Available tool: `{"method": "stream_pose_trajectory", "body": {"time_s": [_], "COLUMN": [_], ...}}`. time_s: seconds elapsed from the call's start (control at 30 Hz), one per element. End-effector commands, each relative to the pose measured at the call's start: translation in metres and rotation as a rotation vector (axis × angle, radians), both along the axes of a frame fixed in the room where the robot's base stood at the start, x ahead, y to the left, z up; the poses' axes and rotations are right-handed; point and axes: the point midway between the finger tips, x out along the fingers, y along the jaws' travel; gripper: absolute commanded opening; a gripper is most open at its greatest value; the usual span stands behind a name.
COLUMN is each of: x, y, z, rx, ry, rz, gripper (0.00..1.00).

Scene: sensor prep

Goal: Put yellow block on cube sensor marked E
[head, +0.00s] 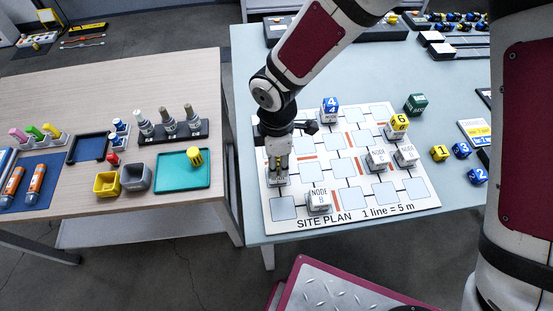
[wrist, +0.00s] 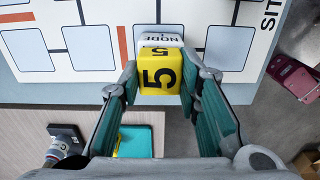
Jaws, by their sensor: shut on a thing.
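My gripper (wrist: 160,85) is shut on a yellow block (wrist: 160,72) marked 5. A white cube sensor (wrist: 160,40) marked NODE shows just past the block in the wrist view; its letter is hidden. In the head view, my gripper (head: 278,160) points down over this white cube (head: 278,178) at the left edge of the site plan (head: 285,225). The block is at or just above the cube's top; I cannot tell whether they touch. Other white cubes stand on the plan: node B (head: 319,201) in front, and two at the right (head: 377,159).
A yellow block 6 (head: 397,122) and a blue block 4 (head: 330,103) sit on cubes on the plan. A green cube (head: 416,103) and loose blocks, yellow 1 (head: 439,153) and blue 2 (head: 477,175), lie to the right. A wooden table (head: 70,95) stands left.

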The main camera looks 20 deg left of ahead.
Motion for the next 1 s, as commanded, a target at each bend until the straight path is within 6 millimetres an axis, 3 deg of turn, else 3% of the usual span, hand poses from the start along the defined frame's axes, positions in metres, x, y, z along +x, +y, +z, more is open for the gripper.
{"method": "stream_pose_trajectory", "body": {"time_s": [0.23,0.27,0.33,0.37,0.77,1.0], "x": [0.000,0.000,0.000,0.000,0.000,0.001], "y": [0.000,0.000,0.000,0.000,0.000,0.000], "z": [-0.004,-0.004,-0.003,-0.003,0.003,0.045], "rx": [0.000,0.000,0.001,0.001,0.001,0.004], "ry": [0.000,0.000,0.001,0.001,0.001,-0.003], "rz": [0.000,-0.001,-0.001,-0.001,-0.002,-0.005], "gripper": [0.10,0.33,0.49,0.51,0.51,0.51]}}
